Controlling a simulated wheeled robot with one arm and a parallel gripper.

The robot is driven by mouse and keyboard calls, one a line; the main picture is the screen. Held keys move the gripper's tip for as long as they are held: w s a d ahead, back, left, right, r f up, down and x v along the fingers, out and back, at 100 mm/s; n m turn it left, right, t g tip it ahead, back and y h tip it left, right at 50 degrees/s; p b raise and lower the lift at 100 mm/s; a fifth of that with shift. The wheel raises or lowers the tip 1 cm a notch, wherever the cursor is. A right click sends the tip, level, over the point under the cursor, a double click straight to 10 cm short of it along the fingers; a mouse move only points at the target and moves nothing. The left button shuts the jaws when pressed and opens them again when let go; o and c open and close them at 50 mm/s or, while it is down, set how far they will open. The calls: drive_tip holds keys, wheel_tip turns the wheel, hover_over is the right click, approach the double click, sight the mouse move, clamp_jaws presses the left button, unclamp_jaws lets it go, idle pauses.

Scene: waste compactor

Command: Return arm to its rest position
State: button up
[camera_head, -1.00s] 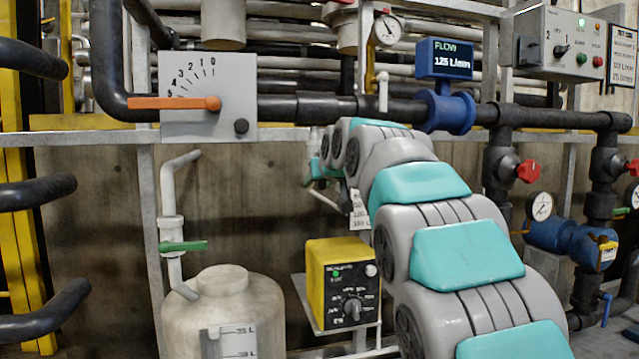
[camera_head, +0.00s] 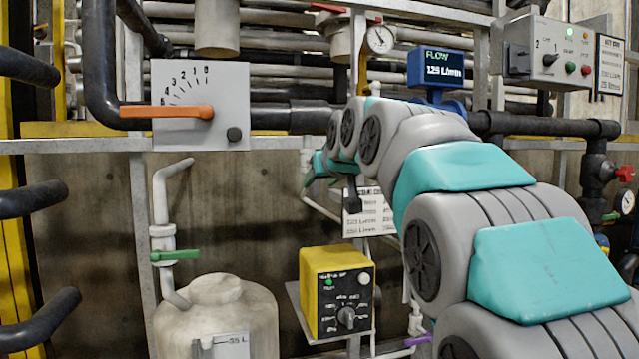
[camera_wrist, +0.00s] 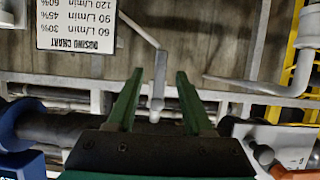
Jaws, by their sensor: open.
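My arm (camera_head: 545,258) reaches from the lower right toward the middle of the head view, bent away from me. In the wrist view my gripper (camera_wrist: 160,76) shows two green fingers standing apart. A pale grey pipe piece (camera_wrist: 157,88) appears in the gap between them. I see no contact with the fingers, and its depth is unclear.
An orange lever (camera_head: 165,112) sits on a scaled plate. A blue flow meter (camera_head: 441,66), a dosing chart (camera_wrist: 76,24), a yellow dosing box (camera_head: 321,264) and a white tank (camera_head: 215,315) surround the arm. Black pipes (camera_head: 550,126) run behind it.

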drive_tip(key=s+d+f+m+g+h+p, duration=0.1)
drive_tip(key=s+d+f+g+p, duration=0.2)
drive_tip(key=s+f, duration=0.6)
drive_tip(key=s+d+f+m+g+h, duration=0.1)
drive_tip(key=s+d+f+g, duration=0.2)
drive_tip(key=s+d+f, duration=0.65)
drive_tip(key=s+f+g+p, duration=0.1)
drive_tip(key=s+f+g, duration=0.2)
drive_tip(key=s+f, duration=0.3)
drive_tip(key=s+d+f+m+g+h+p, duration=0.1)
drive_tip(key=s+f, duration=0.6)
drive_tip(key=s, duration=0.7)
drive_tip(key=s+d+f+g+p, duration=0.1)
drive_tip(key=s+f+g, duration=0.3)
drive_tip(key=s, duration=0.5)
wheel_tip(320, 180, down, 2)
drive_tip(key=shift+s+f+g+h, duration=0.15)
drive_tip(key=shift+s+g+h, duration=0.15)
drive_tip(key=shift+s, duration=0.1)
